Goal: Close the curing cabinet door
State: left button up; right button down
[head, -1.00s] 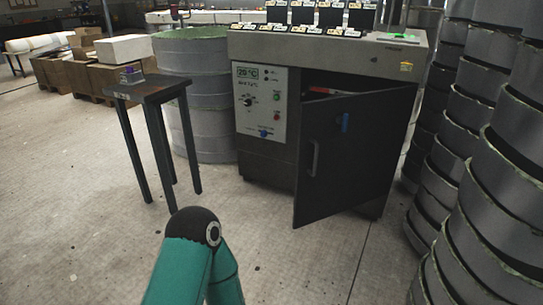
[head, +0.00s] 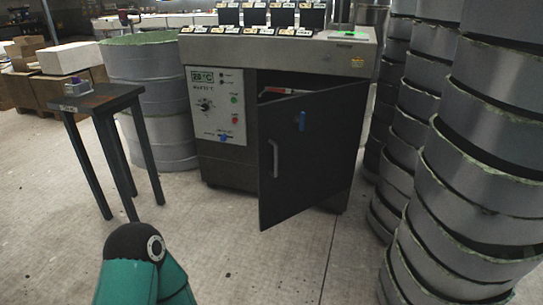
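The curing cabinet (head: 222,165) stands ahead with a control panel on its left half. Its dark door (head: 318,150) is partly open, hinged on the right, with its free left edge swung out towards me. Something red and white shows in the gap above the door. A teal arm link of mine shows at the bottom left. Neither gripper is in the picture.
Tall stacks of grey ring-shaped moulds (head: 473,190) stand close on the right. A small dark table (head: 97,101) and large grey drums (head: 150,75) stand on the left. Small boxes and cards sit on the cabinet top (head: 270,50). The floor (head: 250,260) before the door is clear.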

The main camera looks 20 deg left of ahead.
aim_at(298, 171)
jog(key=u, duration=0.4)
jog(key=i, duration=0.95)
jog(key=z, duration=0.45)
